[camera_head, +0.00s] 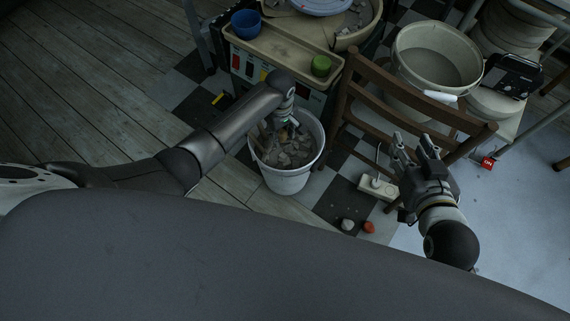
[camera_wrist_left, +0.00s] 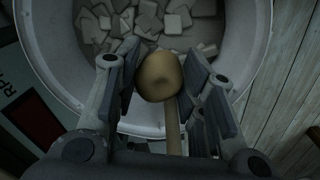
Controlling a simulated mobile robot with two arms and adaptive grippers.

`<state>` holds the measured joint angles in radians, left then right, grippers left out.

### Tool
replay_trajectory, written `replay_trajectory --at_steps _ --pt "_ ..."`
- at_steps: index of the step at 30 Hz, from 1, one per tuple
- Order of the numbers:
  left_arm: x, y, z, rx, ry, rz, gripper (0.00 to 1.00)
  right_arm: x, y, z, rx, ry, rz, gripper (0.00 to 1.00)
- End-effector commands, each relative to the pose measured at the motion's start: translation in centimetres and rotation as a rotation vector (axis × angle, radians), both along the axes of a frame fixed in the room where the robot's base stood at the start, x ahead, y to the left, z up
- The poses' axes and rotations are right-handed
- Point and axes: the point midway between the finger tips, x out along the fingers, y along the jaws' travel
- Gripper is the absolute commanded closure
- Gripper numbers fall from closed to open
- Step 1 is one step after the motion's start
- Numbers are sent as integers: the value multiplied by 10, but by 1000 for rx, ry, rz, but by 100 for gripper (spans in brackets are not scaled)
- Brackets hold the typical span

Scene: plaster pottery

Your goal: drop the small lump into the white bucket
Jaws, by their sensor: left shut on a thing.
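The white bucket (camera_head: 290,184) stands on the floor in the head view, with grey broken pieces (camera_head: 292,155) inside. My left gripper (camera_head: 284,126) is over the bucket's opening, and the lump is mostly hidden there. The bucket's rim also shows behind the lump in the left wrist view (camera_wrist_left: 262,45). My right gripper (camera_head: 413,147) is empty, its fingers apart, to the right of the bucket.
A wooden chair (camera_head: 420,98) stands right of the bucket. Behind it is a tan tray (camera_head: 285,47) with a blue cup (camera_head: 246,24) and a green cup (camera_head: 321,66). A power strip (camera_head: 377,187) and small white (camera_head: 347,225) and orange (camera_head: 369,227) pieces lie on the floor.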

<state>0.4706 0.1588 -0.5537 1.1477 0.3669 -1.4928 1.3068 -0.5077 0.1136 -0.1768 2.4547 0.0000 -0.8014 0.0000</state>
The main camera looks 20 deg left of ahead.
Motion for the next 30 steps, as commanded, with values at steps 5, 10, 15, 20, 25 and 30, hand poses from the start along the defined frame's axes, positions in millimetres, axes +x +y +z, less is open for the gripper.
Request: replay_trajectory --at_steps 5,10,15,20,25,30 --pt "0 0 0 0 0 0 45 0 0 0 0 1 0 60" --pt "0 0 0 0 0 0 38 0 0 0 0 1 0 60" --pt "0 0 0 0 0 0 38 0 0 0 0 2 0 60" --pt "0 0 8 -1 -1 0 38 0 0 0 0 2 0 60" --pt "1 0 34 -2 -4 -1 38 0 0 0 0 2 0 60" --pt "1 -1 71 -2 -5 0 38 0 0 0 0 2 0 60"
